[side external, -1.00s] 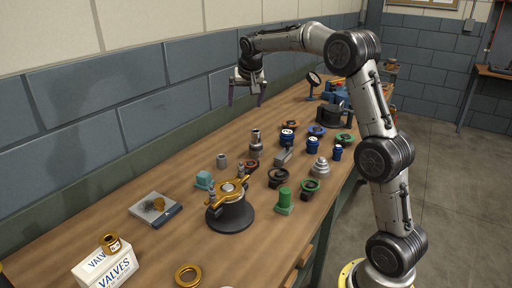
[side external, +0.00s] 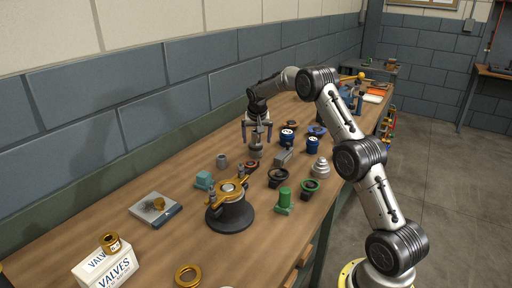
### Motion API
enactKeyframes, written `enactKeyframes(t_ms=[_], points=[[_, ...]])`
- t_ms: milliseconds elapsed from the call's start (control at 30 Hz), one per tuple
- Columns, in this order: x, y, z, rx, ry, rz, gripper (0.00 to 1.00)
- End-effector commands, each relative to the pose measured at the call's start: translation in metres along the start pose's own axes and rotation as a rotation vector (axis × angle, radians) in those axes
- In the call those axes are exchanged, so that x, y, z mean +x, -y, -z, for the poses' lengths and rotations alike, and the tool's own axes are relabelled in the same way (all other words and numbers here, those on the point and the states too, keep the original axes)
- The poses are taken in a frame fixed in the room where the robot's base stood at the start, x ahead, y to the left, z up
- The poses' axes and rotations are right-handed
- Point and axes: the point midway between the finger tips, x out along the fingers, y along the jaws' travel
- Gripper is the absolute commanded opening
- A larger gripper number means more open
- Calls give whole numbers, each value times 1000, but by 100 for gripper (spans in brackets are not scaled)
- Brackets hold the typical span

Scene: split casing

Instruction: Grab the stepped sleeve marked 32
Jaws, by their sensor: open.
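My gripper (side external: 257,134) is open, pointing down over a tall grey stepped metal piece (side external: 256,153) near the middle of the bench. Its two fingers show on either side of the upper part of that piece, which is partly hidden by the gripper; I cannot tell if they touch it.
A black-and-gold fixture (side external: 232,212) stands in front. A white valves box (side external: 108,268) and a gold ring (side external: 188,276) lie at the near end.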

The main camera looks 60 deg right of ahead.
Motion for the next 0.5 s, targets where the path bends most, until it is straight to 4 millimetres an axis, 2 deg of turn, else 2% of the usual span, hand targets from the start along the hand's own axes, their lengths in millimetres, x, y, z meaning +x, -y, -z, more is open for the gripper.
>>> enactKeyframes(t_ms=[333, 500], points=[[43, 2, 0, 0, 2, -1, 99], [52, 2, 0, 1, -1, 0, 99]])
